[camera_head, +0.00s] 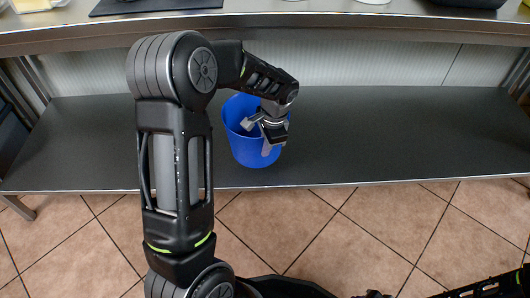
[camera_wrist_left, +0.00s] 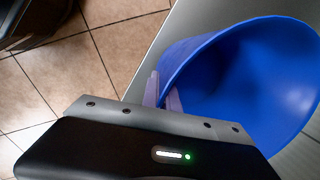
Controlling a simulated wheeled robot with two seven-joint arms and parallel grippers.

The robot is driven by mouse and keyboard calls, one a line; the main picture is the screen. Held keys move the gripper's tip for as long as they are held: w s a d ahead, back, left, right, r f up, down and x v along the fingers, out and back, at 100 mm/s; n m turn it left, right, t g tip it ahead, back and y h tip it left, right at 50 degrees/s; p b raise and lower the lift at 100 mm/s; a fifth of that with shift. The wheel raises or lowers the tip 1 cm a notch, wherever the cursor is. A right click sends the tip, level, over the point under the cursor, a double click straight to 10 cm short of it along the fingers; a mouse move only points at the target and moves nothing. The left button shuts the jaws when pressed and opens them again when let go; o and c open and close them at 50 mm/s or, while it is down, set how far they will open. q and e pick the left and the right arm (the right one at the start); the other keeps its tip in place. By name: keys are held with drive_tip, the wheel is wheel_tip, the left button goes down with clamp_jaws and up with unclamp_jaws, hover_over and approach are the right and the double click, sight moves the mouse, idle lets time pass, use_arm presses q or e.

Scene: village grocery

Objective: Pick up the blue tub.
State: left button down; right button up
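The blue tub (camera_head: 240,107) is on the dark lower shelf, near its front edge, and looks upright in the head view. In the left wrist view the tub (camera_wrist_left: 250,75) fills the right side, with its open mouth and inner wall showing. My left gripper (camera_head: 266,150) reaches down to the tub's right front rim. In the left wrist view its fingers (camera_wrist_left: 163,92) stand close on either side of the tub wall and look shut on it. My right gripper does not show; only part of an arm is at the lower right of the head view.
The lower shelf (camera_head: 400,130) is bare on both sides of the tub. An upper counter (camera_head: 330,28) with a dark mat (camera_head: 155,6) and a few items runs above it. Tiled floor (camera_head: 370,230) lies in front. A shelf leg (camera_head: 20,208) stands at the left.

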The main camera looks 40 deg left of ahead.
use_arm(q)
wheel_tip(320, 180, up, 2)
drive_tip(key=shift+r, duration=0.15)
idle(0.6)
drive_tip(key=d+r+n, duration=0.1)
drive_tip(key=d+r, duration=0.9)
drive_tip(key=d, duration=0.6)
drive_tip(key=shift+r, duration=0.2)
drive_tip(key=shift+s+a, duration=0.15)
